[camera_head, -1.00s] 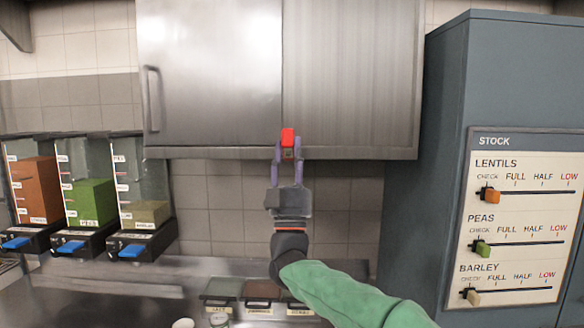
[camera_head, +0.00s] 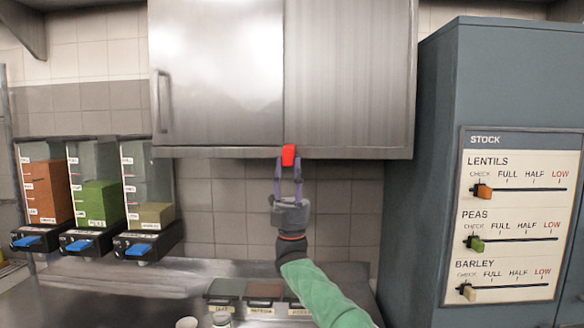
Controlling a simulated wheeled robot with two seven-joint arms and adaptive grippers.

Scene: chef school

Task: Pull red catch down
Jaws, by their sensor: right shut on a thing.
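The red catch (camera_head: 289,155) sits at the lower edge of the steel wall cabinet (camera_head: 350,80), where the two door panels meet. My right gripper (camera_head: 289,164) reaches up from below with its purple fingers on either side of the catch, shut on it. The catch looks slightly tilted and overlaps the cabinet's bottom rim. My right arm's green sleeve comes up from the bottom of the view. My left gripper is not in view.
Dispensers with orange, green and tan contents (camera_head: 98,203) stand at the left. A blue-grey cabinet with a STOCK panel (camera_head: 520,150) stands close on the right. Lidded containers (camera_head: 264,291) and small jars sit on the steel counter (camera_head: 120,295) below.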

